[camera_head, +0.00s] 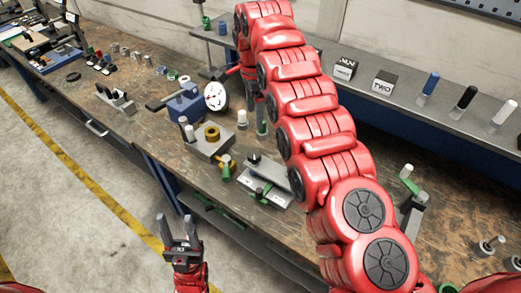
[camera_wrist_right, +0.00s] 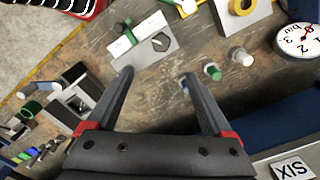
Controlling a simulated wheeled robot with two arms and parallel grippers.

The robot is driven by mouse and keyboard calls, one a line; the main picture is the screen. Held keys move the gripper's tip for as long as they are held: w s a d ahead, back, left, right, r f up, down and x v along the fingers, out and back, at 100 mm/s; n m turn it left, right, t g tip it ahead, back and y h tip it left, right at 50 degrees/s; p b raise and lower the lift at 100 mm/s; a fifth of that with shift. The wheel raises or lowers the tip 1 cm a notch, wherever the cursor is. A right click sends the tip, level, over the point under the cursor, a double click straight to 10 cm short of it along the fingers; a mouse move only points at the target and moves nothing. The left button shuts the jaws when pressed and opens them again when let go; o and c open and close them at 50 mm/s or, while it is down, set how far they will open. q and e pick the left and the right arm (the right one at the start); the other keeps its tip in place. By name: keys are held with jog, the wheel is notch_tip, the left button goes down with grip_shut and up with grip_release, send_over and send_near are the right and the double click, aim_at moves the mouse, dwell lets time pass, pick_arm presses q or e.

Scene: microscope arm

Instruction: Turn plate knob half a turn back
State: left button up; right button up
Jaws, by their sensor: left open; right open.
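A small device with a tilted grey plate, green parts and a black plate knob (camera_head: 254,158) sits near the front edge of the workbench. In the right wrist view the black knob (camera_wrist_right: 161,41) sits on the grey plate (camera_wrist_right: 152,52), beyond the fingertips. My right gripper (camera_wrist_right: 156,75) is open, its two dark fingers apart with nothing between them, not touching the knob. In the head view my right arm hides this gripper. My left gripper (camera_head: 181,243) is open and empty in front of the bench, low and away from the device.
A grey block with a yellow ring (camera_head: 212,134) stands left of the device. A round white gauge (camera_head: 215,96) and blue vise (camera_head: 184,103) are behind it. Colored pegs and black-white cubes (camera_head: 384,83) stand on the back shelf. Bare wood (camera_wrist_right: 90,60) shows around the device.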

jog(key=b, duration=0.5)
send_over(255, 154)
notch_tip(255, 154, down, 6)
jog(key=f, duration=0.1)
notch_tip(255, 154, down, 9)
jog(key=p, duration=0.4)
jog(key=shift+s, duration=0.1)
jog(key=shift+f, duration=0.6)
